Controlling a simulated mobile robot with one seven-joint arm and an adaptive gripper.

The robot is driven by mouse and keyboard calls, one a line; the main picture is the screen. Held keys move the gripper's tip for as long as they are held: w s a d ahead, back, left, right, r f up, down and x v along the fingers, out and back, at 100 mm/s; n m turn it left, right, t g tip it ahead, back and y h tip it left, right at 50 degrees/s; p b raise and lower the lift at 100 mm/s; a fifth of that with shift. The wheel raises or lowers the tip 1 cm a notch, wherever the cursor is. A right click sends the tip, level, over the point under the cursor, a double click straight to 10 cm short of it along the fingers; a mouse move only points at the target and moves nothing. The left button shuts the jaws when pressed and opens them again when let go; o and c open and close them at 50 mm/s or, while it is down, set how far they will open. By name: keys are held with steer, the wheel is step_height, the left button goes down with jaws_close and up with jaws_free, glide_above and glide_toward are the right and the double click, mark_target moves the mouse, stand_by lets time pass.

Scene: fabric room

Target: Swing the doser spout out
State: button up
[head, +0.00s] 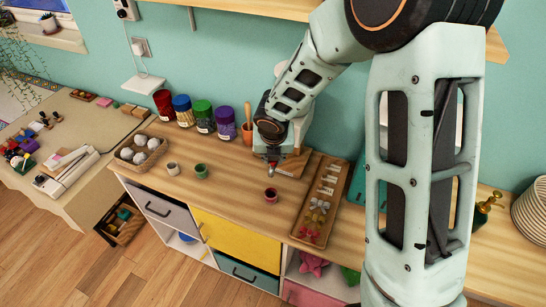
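My gripper (271,158) is over the middle of the wooden counter, at the end of my arm, which comes down from the upper right. It is small and dark here, and I cannot tell its fingers apart. A pale upright body (303,122), which may be the doser, stands right behind it on a wooden board (291,168). My wrist hides most of this body. I cannot make out the spout or whether my gripper touches it. A small red cup (270,196) stands on the counter in front of and below my gripper.
A green cup (201,171), a white cup (172,168) and a basket of white balls (133,162) stand to the left. Several colored jars (204,117) line the wall. A tray of tags and bows (307,226) lies right.

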steer(key=o, duration=0.4)
steer(key=shift+c, duration=0.2)
steer(key=v, duration=1.2)
